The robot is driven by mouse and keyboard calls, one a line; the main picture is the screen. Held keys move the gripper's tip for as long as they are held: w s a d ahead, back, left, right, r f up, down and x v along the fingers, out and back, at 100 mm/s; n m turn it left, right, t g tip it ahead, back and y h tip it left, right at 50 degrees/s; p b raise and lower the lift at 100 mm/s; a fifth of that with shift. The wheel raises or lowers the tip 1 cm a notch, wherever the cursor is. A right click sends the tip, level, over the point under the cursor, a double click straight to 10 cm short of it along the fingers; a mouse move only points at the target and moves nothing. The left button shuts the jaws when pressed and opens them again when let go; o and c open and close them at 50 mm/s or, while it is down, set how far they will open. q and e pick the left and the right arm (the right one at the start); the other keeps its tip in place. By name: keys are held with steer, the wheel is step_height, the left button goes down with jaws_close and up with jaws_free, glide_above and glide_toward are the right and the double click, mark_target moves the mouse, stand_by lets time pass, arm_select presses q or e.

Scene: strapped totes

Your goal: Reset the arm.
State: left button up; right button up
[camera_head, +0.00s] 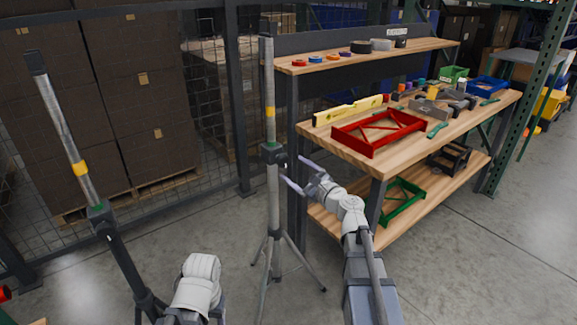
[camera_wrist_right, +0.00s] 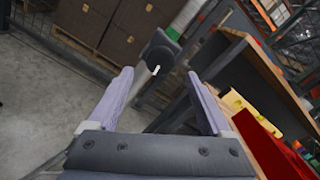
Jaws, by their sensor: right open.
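My right gripper (camera_head: 291,168) is open and empty, its two pale lilac fingers pointing toward the middle stand. It hangs at the left end of the workbench (camera_head: 345,155), apart from the red tote frame (camera_head: 357,148) on top. In the right wrist view the gripper (camera_wrist_right: 160,73) has its fingers wide apart. The dark clamp (camera_wrist_right: 160,48) of the stand shows beyond and between them; whether a finger touches the stand cannot be told. A part of my left arm (camera_head: 200,280) shows at the bottom; its gripper is out of view.
The middle tripod stand (camera_head: 272,205) with a yellow band rises close by my right gripper. Another stand (camera_head: 75,155) leans at the left. The bench holds a yellow level (camera_head: 347,110) and several tools. A green frame (camera_head: 402,202) lies on its lower shelf. Open floor lies at the right front.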

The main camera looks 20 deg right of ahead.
steer(key=shift+v, duration=0.85)
steer(key=s+a+f+n+g+y, duration=0.1)
steer(key=s+a+f+n+g, duration=0.35)
steer(key=a+n, duration=0.2)
steer(key=s+a+f+n+g, duration=0.3)
steer(key=a+f+n, duration=0.2)
steer(key=a, duration=0.3)
steer(key=s+a+f+n+g+y, duration=0.1)
steer(key=s+a+f+n+g, duration=0.4)
steer(key=a, duration=0.3)
steer(key=s+d+f+n+g+h, duration=0.1)
steer(key=s+f+n+g+h, duration=0.55)
steer(key=s+n, duration=0.65)
step_height(320, 180, up, 27)
steer(key=s+d+t+h+p, duration=0.1)
steer(key=h+p, duration=0.2)
steer(key=p, duration=2.4)
steer(key=shift+s+f+t, duration=0.2)
steer(key=shift+s+t, duration=0.15)
steer(key=shift+t, duration=0.05)
